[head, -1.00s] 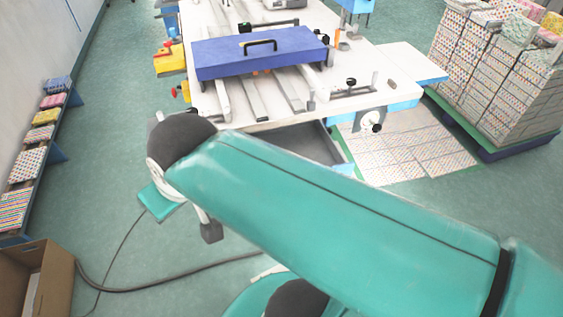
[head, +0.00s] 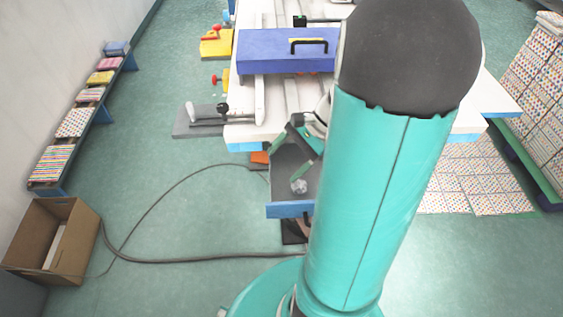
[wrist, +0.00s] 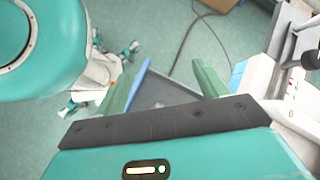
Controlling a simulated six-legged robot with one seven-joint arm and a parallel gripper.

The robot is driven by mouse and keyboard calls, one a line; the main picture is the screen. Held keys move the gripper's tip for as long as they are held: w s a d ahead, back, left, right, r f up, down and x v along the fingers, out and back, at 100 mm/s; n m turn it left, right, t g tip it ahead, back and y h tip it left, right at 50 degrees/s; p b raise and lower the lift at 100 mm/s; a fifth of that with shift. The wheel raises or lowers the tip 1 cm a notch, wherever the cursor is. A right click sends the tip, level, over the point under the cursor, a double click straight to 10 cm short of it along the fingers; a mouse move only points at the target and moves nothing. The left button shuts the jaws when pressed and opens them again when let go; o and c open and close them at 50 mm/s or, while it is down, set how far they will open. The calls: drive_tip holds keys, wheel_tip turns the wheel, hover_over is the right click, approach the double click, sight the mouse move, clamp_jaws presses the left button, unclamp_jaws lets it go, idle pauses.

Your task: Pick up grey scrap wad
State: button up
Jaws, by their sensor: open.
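A small pale grey scrap wad (head: 299,187) lies in the open grey drawer (head: 313,207) under the white bench, near the drawer's blue front in the head view. My gripper (head: 282,166) is open and empty, its two green fingers spread above the drawer. One fingertip appears close to the wad, but I cannot tell the height between them. In the wrist view the open gripper (wrist: 164,68) points over the drawer's grey floor.
The white bench (head: 245,132) carries a blue case (head: 285,55) behind my arm. A cardboard box (head: 52,240) stands at the lower left, with a dark cable on the floor. Patterned stacks (head: 535,100) stand at right. Floor left of the drawer is mostly open.

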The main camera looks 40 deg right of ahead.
drive_tip(key=s+d+f+m+t+y, duration=0.25)
drive_tip(key=d+f+m+t, duration=0.35)
drive_tip(key=d+f+m, duration=0.4)
approach(305, 184)
drive_tip(key=shift+t, duration=0.4)
drive_tip(key=x, duration=0.4)
drive_tip(key=shift+s+a+f, duration=0.1)
drive_tip(key=shift+a+f, duration=0.15)
drive_tip(key=x, duration=0.7)
drive_tip(key=shift+a+f, duration=0.2)
drive_tip(key=c, duration=1)
